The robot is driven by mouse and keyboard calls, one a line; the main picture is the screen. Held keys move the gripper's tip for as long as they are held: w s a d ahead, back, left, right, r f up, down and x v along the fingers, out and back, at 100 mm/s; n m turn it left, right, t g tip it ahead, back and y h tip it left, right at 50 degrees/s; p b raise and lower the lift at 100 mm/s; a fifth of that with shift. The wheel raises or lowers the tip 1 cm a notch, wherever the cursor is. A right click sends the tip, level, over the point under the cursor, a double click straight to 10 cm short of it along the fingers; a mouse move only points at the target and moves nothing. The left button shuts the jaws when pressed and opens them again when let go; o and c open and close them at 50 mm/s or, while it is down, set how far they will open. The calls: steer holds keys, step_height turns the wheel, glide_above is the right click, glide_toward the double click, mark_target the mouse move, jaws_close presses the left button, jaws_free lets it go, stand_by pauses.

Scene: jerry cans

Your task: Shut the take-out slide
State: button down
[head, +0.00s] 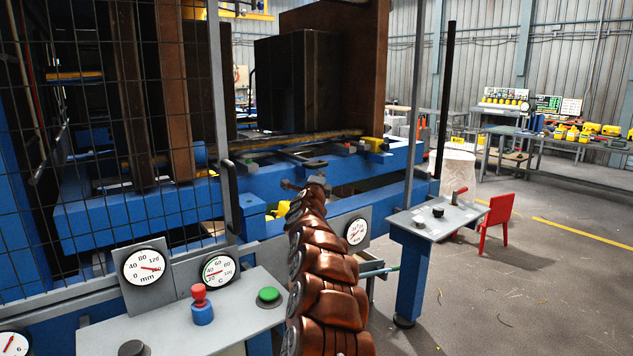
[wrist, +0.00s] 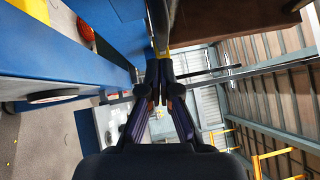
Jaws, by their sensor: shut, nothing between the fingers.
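I cannot pick out the take-out slide with certainty. A light tray-like part (head: 375,271) sticks out low under the machine, to the right of my arm, and its far side is hidden. My gripper (wrist: 160,72) is shut and empty in the wrist view, its two dark fingers together. In the head view my copper arm reaches toward the blue machine frame (head: 130,212), and the gripper is small and dark at its far end. In the wrist view a blue beam is left of the fingertips and a yellow part lies close beyond them; I cannot tell whether they touch.
A wire mesh guard (head: 100,130) with a black upright handle (head: 230,196) stands at left. A grey control panel (head: 240,318) with buttons is in front, a second panel (head: 440,218) at right. A red chair (head: 495,222) stands beyond it. Open floor lies at right.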

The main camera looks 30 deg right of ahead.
steer(key=b+v, duration=0.3)
steer(key=v, duration=0.8)
steer(key=shift+s+d, duration=0.3)
steer(key=shift+d, duration=0.05)
